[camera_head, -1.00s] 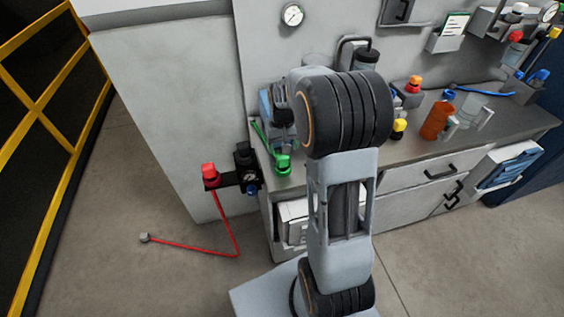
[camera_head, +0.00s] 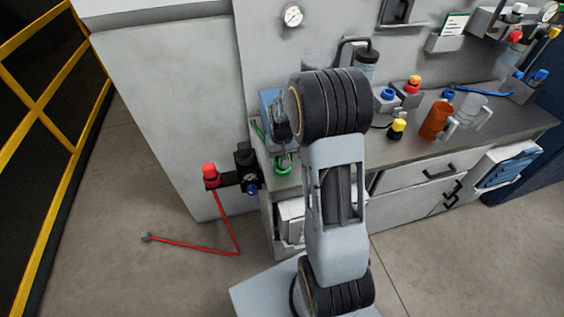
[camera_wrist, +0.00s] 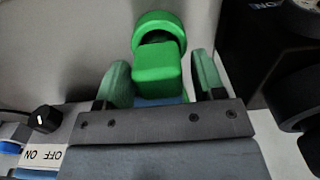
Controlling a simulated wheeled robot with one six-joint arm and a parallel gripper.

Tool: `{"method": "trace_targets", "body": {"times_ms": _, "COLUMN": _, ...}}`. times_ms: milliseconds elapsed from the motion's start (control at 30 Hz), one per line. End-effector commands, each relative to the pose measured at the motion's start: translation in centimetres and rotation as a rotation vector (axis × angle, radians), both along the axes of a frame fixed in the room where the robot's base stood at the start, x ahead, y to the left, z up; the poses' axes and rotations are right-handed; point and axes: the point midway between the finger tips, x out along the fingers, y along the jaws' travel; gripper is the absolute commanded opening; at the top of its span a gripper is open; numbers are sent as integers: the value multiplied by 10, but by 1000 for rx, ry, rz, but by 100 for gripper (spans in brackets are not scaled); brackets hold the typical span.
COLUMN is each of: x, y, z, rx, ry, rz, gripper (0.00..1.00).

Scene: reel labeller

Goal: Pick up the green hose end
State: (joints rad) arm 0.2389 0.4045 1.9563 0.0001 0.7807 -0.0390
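The green hose end (camera_wrist: 158,66) shows in the wrist view as a block with a round collar behind it. It lies between the two fingers of my gripper (camera_wrist: 163,75). The fingers are apart, with a narrow gap visible at the right finger; I cannot make out contact at the left one. In the head view the green hose end (camera_head: 284,169) is at the front left corner of the workbench. My gripper is above it there, partly hidden by my arm. A green hose (camera_head: 258,131) runs at the bench's left edge.
Bottles, an orange container (camera_head: 435,121) and knobs stand on the bench (camera_head: 400,151) to the right. An ON/OFF switch (camera_wrist: 45,119) is left in the wrist view.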

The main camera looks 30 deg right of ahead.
Motion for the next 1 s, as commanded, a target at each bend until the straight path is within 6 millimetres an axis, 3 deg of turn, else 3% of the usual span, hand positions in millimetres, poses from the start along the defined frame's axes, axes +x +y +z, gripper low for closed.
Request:
{"method": "trace_targets", "body": {"times_ms": 467, "x": 0, "y": 0, "z": 0, "rx": 0, "ry": 0, "rz": 0, "gripper": 17}}
{"method": "trace_targets", "body": {"times_ms": 767, "x": 0, "y": 0, "z": 3, "rx": 0, "ry": -1, "rz": 0, "gripper": 16}}
{"method": "trace_targets", "body": {"times_ms": 1000, "x": 1, "y": 0, "z": 25, "rx": -1, "ry": -5, "rz": 0, "gripper": 16}}
